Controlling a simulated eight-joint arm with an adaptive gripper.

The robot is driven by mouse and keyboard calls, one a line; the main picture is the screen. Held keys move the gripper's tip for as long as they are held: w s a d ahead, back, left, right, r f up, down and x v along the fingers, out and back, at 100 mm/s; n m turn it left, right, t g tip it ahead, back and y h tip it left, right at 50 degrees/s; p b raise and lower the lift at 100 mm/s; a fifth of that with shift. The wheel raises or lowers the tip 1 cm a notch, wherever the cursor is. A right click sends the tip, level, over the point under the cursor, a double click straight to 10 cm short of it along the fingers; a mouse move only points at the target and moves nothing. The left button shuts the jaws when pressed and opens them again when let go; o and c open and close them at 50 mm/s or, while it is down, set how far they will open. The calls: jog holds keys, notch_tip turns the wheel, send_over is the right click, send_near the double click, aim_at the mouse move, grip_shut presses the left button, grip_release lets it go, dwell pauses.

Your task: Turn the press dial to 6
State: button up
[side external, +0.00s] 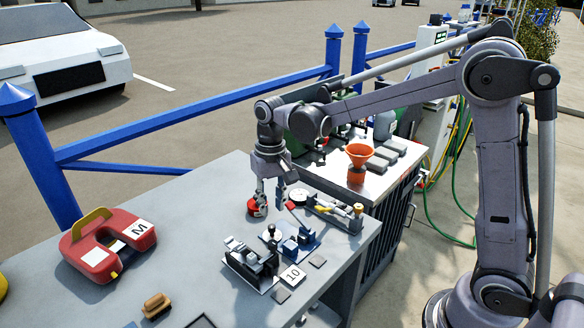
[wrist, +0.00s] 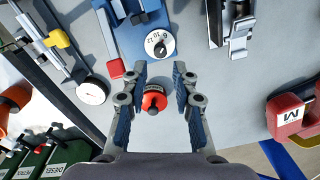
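The press dial (wrist: 160,44) is a white round face with printed numbers and a dark centre knob, at the near end of the blue press (wrist: 128,38) in the wrist view. The blue press (side external: 299,243) also shows in the side view, with a red-tipped lever. My gripper (wrist: 160,76) is open and empty, pointing down over the bench. A red round piece with a black top (wrist: 153,100) shows between its fingers, with gaps on both sides. The dial shows just beyond the fingertips, apart from them. The pointer's exact setting is too small to read.
A white round gauge (wrist: 92,92) is left of the fingers. A black clamp-like device (side external: 252,262) and a card marked 10 (side external: 292,276) stand near the press. A red case marked M (side external: 108,244) is at the left. An orange funnel (side external: 359,154) stands behind.

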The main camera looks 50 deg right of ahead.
aim_at(272, 226)
jog(key=shift+f, duration=3.15)
grip_shut()
